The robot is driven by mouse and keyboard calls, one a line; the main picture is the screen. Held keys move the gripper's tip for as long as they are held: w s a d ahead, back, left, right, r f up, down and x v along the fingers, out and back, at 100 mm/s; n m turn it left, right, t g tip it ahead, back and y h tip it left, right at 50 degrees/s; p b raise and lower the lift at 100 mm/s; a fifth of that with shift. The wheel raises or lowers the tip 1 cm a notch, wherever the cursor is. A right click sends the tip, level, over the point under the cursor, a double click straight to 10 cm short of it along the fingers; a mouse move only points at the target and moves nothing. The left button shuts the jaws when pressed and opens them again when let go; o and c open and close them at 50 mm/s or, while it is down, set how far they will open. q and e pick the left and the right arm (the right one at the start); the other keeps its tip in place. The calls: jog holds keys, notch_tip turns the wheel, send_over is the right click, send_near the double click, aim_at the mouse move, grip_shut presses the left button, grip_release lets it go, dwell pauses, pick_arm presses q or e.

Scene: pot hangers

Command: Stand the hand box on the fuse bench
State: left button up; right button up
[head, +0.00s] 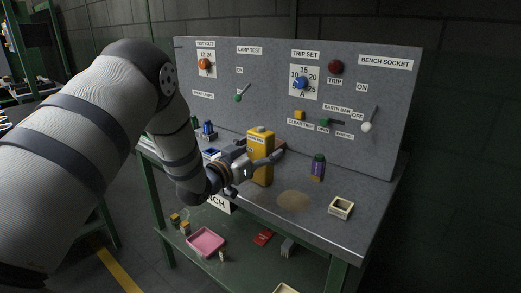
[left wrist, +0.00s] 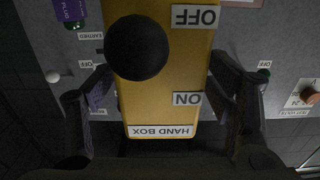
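The yellow hand box (head: 261,144) is upright at the middle of the fuse bench (head: 337,237). The head view does not show clearly whether its base touches the top. My left gripper (head: 262,163) is at its mid-height, a finger across its front. In the left wrist view the hand box (left wrist: 165,88) appears upside down, with OFF, ON and HAND BOX labels and a black knob (left wrist: 137,47). My left gripper's fingers (left wrist: 160,68) flank it, fingertips against its two side edges. My right gripper is out of view.
A tan round patch (head: 293,201) lies bare right of the box. A purple-and-green plug (head: 318,167) and a cream open box (head: 341,208) stand farther right. A grey panel (head: 236,122) with knobs and switches rises behind. The lower shelf holds a pink tray (head: 205,242).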

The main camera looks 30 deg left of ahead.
pick_arm(q)
jog(key=shift+r, duration=0.15)
jog(key=s+p, duration=0.2)
jog(key=s, duration=1)
jog(key=s+d+f+g, duration=0.3)
jog(key=s+f+g, duration=0.15)
jog(key=f, duration=0.35)
jog(key=s+d+f+n+g, duration=0.1)
jog(key=s+d+f+g, duration=0.2)
jog(key=s+f, duration=0.4)
jog(key=s+d+f+g, duration=0.2)
jog(key=s+f+g, duration=0.15)
jog(key=f, duration=0.55)
jog(key=s+d+f+g, duration=0.1)
jog(key=s+d+g, duration=0.1)
jog(key=s, duration=0.6)
jog(key=s+d+f+g, duration=0.2)
jog(key=s+g, duration=0.2)
jog(key=s, duration=0.5)
jog(key=s+d+f+g+y, duration=0.1)
jog(key=s+d+f+g, duration=0.1)
jog(key=s, duration=0.6)
jog(key=shift+s+d+g, duration=0.15)
jog(key=shift+d+g, duration=0.05)
jog(key=shift+g, duration=0.3)
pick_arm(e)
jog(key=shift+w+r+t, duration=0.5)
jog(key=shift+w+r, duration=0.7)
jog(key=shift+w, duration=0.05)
